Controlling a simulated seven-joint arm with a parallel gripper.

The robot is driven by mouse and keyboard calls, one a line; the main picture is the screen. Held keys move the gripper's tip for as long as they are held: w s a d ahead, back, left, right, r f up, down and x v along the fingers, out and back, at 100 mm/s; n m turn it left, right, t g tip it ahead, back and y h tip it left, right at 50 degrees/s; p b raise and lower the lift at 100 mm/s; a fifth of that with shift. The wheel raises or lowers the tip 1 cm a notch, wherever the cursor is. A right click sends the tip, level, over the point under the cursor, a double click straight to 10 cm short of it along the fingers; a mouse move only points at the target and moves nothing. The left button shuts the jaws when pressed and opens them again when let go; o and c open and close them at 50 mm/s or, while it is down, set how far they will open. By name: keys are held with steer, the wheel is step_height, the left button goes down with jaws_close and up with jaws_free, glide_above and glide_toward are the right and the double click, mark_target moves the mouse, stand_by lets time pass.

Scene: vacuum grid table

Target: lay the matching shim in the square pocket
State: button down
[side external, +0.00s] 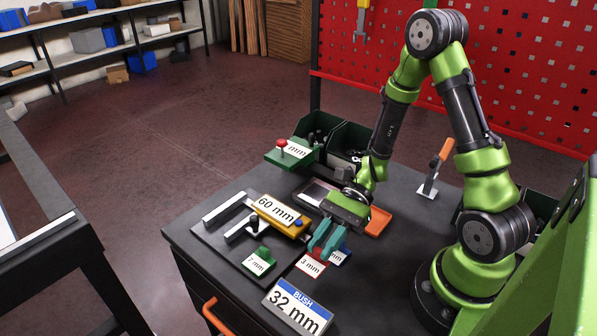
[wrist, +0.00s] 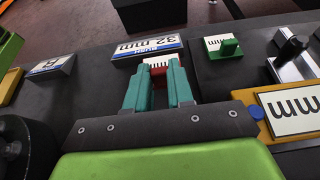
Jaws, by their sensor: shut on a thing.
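My gripper (side external: 327,240) has teal fingers, also seen in the wrist view (wrist: 158,88). It is shut on the red 3 mm shim (side external: 311,265), whose white-labelled top shows between the fingertips in the wrist view (wrist: 159,62). I cannot tell whether that shim touches the table. A green 7 mm shim (side external: 259,262) with a raised grip lies to its left; in the wrist view it is at the upper right (wrist: 222,46). A blue-edged labelled piece (side external: 339,257) sits just right of the fingers, partly hidden. I cannot make out the square pocket clearly.
A "BUSH 32 mm" sign (side external: 297,308) stands near the front edge. A yellow 60 mm block (side external: 280,214) lies on a dark fixture plate (side external: 210,238) with pale bars and a black handle.

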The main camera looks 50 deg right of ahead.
step_height(320, 180, up, 5)
steer(key=w+d+r+m+t+h, duration=0.2)
steer(key=w+d+r+m+t, duration=0.1)
steer(key=w+m+t, duration=0.3)
steer(key=w+d+r+m+t+h, duration=0.2)
steer(key=w+d+r+m+t, duration=0.15)
steer(key=w, duration=0.35)
steer(key=w+d+r+m+t+h, duration=0.1)
steer(key=w+r+m+t+h, duration=0.15)
steer(key=r, duration=0.55)
steer(key=w+d+r+m+t+h, duration=0.1)
steer(key=w+r+m+h, duration=0.15)
steer(key=r, duration=0.55)
steer(key=s+a+f+n+g+y, duration=0.1)
steer(key=s+a+f+n+y, duration=0.15)
steer(key=f, duration=0.65)
steer(key=s+a+f+n+g+y, duration=0.1)
steer(key=s+f, duration=0.2)
steer(key=f, duration=0.6)
steer(key=s+a+f+n+g+y, duration=0.2)
steer(key=s+n+g, duration=0.3)
steer(key=s, duration=0.1)
steer(key=s+a+f+n+g+y, duration=0.1)
steer(key=s+a+n+g+y, duration=0.2)
steer(key=s+n+g, duration=0.3)
steer(key=shift+s+f, duration=0.25)
steer(key=shift+f, duration=0.1)
